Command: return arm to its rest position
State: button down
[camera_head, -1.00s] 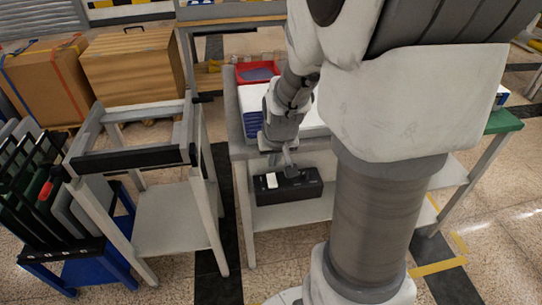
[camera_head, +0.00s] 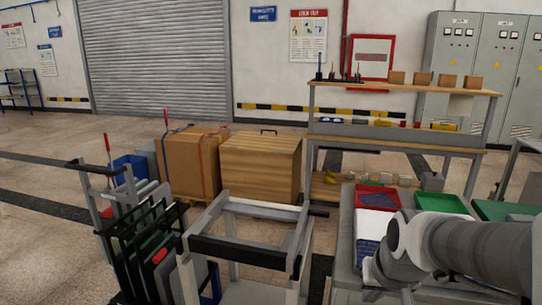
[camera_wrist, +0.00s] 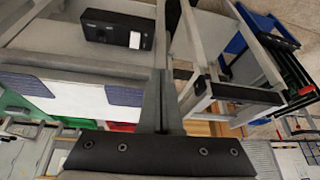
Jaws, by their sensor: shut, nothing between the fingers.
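My gripper (camera_wrist: 165,80) shows in the wrist view as two grey fingers pressed together above a dark bolted plate. It is shut and empty, apart from any object. In the head view my arm (camera_head: 450,255) enters at the lower right and reaches over the workbench (camera_head: 345,235); its gripper is not clearly visible there. In the wrist view a black box (camera_wrist: 118,32) with a white label sits on a grey surface beyond the fingertips.
A red tray (camera_head: 378,197) and a green tray (camera_head: 440,202) stand on the workbench. A grey frame cart (camera_head: 238,252) is left of it, beside a rack of dark panels (camera_head: 140,245). Wooden boxes (camera_head: 260,165) stand behind. Open floor lies at far left.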

jog(key=s+a+r+n, duration=0.1)
jog(key=s+a+r, duration=0.2)
jog(key=s, duration=0.2)
jog(key=s+a+r+n, duration=0.1)
jog(key=s+a+r, duration=0.1)
jog(key=s+r, duration=0.3)
notch_tip(320, 180, up, 14)
jog(key=p, duration=1.6)
jog(key=shift+s+r+t, duration=0.25)
jog(key=shift+t, duration=0.05)
